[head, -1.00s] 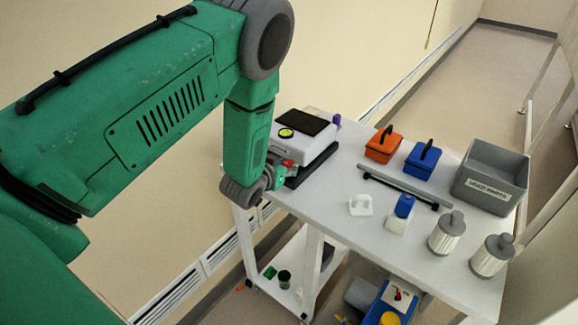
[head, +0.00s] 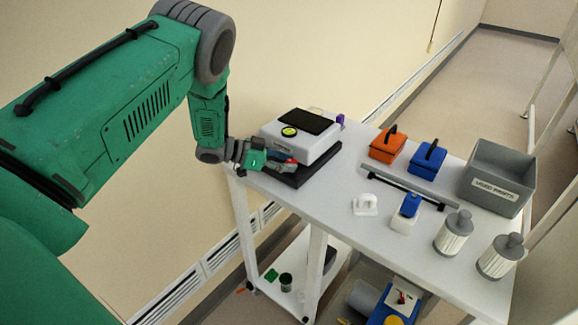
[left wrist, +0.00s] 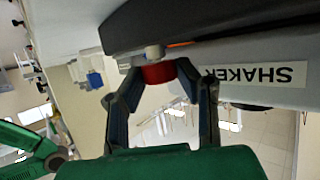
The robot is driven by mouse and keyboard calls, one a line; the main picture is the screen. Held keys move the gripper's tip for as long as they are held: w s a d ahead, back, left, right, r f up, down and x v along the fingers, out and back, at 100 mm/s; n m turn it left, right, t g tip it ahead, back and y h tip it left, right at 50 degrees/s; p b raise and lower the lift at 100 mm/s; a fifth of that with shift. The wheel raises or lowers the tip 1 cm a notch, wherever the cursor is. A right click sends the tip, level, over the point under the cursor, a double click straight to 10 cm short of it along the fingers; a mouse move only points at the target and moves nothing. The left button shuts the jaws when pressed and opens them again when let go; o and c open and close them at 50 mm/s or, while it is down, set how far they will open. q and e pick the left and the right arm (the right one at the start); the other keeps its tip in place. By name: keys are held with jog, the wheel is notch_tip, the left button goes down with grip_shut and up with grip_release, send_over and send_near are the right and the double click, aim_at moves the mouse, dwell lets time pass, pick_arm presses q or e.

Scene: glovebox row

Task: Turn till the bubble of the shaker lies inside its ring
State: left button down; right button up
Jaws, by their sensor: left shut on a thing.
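The shaker (head: 322,143) is a white box with a dark top plate on a black base, at the far left end of the table. Its round yellow-green level vial (head: 289,131) shows on top; the bubble and ring are too small to tell apart. My left gripper (head: 284,162) is at the shaker's near left corner. The SHAKER label (left wrist: 263,76) appears upside down there. My right gripper is out of view.
On the white table (head: 325,192) stand an orange box (head: 386,149), a blue box (head: 426,160), a grey bin (head: 495,180), a blue-capped bottle (head: 407,213), a white part (head: 364,204), a grey bar (head: 405,184) and two ribbed canisters (head: 453,234). A lower shelf holds small items.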

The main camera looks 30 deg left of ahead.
pick_arm(q)
jog(key=m+g+h, duration=0.1)
jog(key=m+g+b, duration=0.1)
jog(key=shift+w+a+r+m+h+b, duration=0.1)
jog(key=shift+w+a+m+h+b, duration=0.1)
jog(key=shift+w+m+h+b, duration=0.15)
jog(key=shift+m+g, duration=0.25)
jog(key=shift+g, duration=0.15)
jog(key=shift+r+h, duration=0.15)
jog(key=shift+h, duration=0.2)
jog(key=c, duration=1.2)
grip_release()
jog(key=shift+s, duration=0.1)
jog(key=shift+f, duration=0.25)
jog(key=shift+a, duration=0.1)
